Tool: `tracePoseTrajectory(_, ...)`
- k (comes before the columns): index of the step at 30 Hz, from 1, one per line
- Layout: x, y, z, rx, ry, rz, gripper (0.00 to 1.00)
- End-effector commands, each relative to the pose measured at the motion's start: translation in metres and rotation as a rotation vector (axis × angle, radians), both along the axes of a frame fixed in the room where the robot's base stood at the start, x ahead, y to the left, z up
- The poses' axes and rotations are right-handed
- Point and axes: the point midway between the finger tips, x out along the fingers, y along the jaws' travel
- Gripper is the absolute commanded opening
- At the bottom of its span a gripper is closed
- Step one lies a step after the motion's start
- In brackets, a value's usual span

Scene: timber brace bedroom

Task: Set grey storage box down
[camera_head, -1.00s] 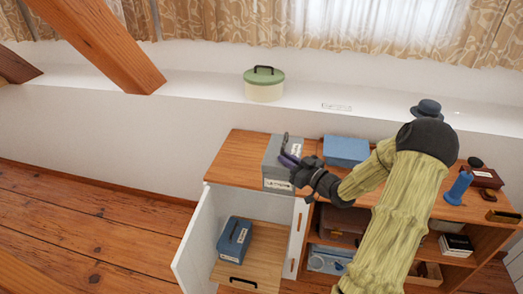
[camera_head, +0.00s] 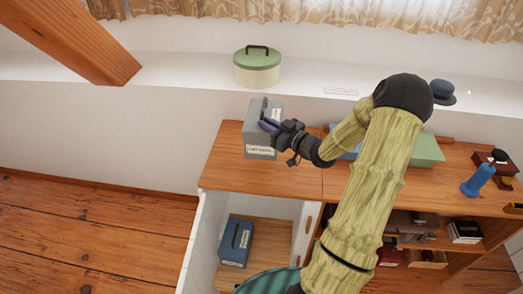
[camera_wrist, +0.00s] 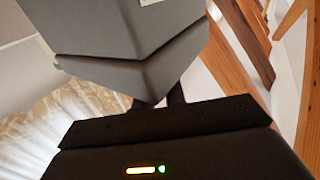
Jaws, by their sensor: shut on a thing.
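The grey storage box (camera_head: 262,140), with a white label on its front, is at the left part of the wooden cabinet top (camera_head: 222,172). My gripper (camera_head: 268,124) is shut on the box near its top and reaches in from the right. In the wrist view the grey box (camera_wrist: 130,35) fills the upper middle, directly beyond the gripper (camera_wrist: 160,103). The fingertips are mostly hidden there. I cannot tell whether the box's underside touches the cabinet top.
A blue box (camera_head: 236,242) sits in the open cabinet below. A green-lidded round container (camera_head: 257,67) and a dark hat (camera_head: 442,92) stand on the ledge behind. A blue box (camera_head: 345,152), a green box (camera_head: 427,150) and a blue stand (camera_head: 478,181) are to the right.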

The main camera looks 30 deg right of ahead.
Motion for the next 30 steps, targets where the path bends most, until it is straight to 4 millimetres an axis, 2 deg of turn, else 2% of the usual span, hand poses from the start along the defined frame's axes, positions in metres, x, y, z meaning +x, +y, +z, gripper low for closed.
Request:
tracePoseTrajectory(10, 0.000, 0.000, -0.001, 0.001, -0.004, 0.001, 0.00)
tracePoseTrajectory(14, 0.000, 0.000, -0.014, 0.002, -0.002, 0.000, 0.00)
tracePoseTrajectory(21, 0.000, 0.000, -0.050, 0.003, -0.003, 0.000, 0.00)
tracePoseTrajectory(30, 0.000, 0.000, -0.057, -0.001, -0.006, 0.000, 0.00)
